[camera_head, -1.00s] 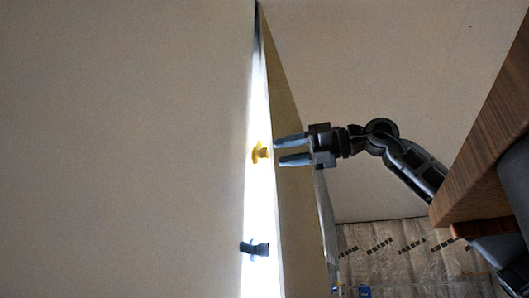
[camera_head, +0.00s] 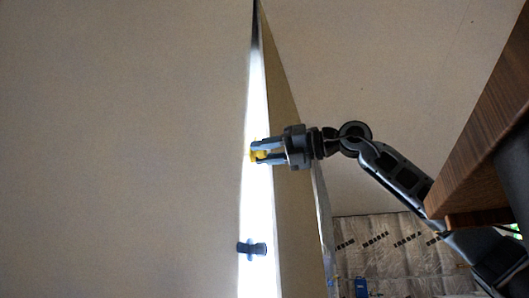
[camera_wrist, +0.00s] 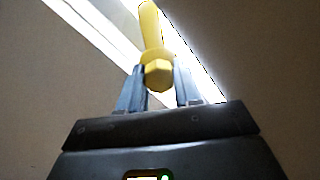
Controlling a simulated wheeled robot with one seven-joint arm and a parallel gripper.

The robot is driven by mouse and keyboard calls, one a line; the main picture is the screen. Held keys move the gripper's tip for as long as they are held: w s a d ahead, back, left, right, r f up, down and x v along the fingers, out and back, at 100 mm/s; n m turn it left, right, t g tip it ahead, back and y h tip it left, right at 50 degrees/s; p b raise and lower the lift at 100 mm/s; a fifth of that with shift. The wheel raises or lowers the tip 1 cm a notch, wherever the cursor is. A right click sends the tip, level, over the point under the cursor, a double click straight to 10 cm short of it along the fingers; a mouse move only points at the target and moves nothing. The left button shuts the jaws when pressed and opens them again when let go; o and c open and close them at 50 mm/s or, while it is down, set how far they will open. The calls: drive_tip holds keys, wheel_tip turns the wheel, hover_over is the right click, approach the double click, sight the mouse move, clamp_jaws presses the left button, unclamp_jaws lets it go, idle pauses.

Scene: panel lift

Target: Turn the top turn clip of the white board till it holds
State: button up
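The white board (camera_head: 258,210) shows edge-on as a bright, narrow upright strip in the head view. The yellow turn clip (camera_head: 254,155) sits on it, higher than a dark turn clip (camera_head: 252,248). My gripper (camera_head: 258,151) reaches in from the right, its two fingers around the yellow clip, which they partly hide. In the wrist view the yellow clip (camera_wrist: 158,72) has its rounded hub between my fingertips (camera_wrist: 160,78), and its long arm points away toward the top. The fingers stand apart on both sides of the hub; I see no firm grip.
A large beige surface (camera_head: 120,150) fills the left of the head view. A tan panel edge (camera_head: 290,200) stands just right of the white strip, below my gripper. A brown wooden edge (camera_head: 485,140) is at the right.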

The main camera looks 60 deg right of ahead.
drive_tip(key=shift+f, duration=0.1)
drive_tip(key=shift+c, duration=1.2)
drive_tip(key=shift+f+n+b, duration=0.15)
drive_tip(key=shift+n+b, duration=0.25)
drive_tip(key=shift+f+n+b, duration=0.1)
drive_tip(key=shift+n+b, duration=0.55)
drive_tip(key=shift+n, duration=0.35)
drive_tip(key=n+b, duration=0.1)
drive_tip(key=n, duration=0.2)
drive_tip(key=shift+w+n, duration=0.1)
drive_tip(key=shift+n, duration=0.3)
drive_tip(key=n+b, duration=0.1)
drive_tip(key=n, duration=0.3)
drive_tip(key=shift+d, duration=0.1)
drive_tip(key=n, duration=0.6)
drive_tip(key=shift+d+n, duration=0.1)
drive_tip(key=shift+n, duration=0.3)
drive_tip(key=n, duration=0.6)
drive_tip(key=shift+r+p, duration=0.25)
drive_tip(key=shift+p, duration=0.1)
drive_tip(key=shift+n, duration=0.4)
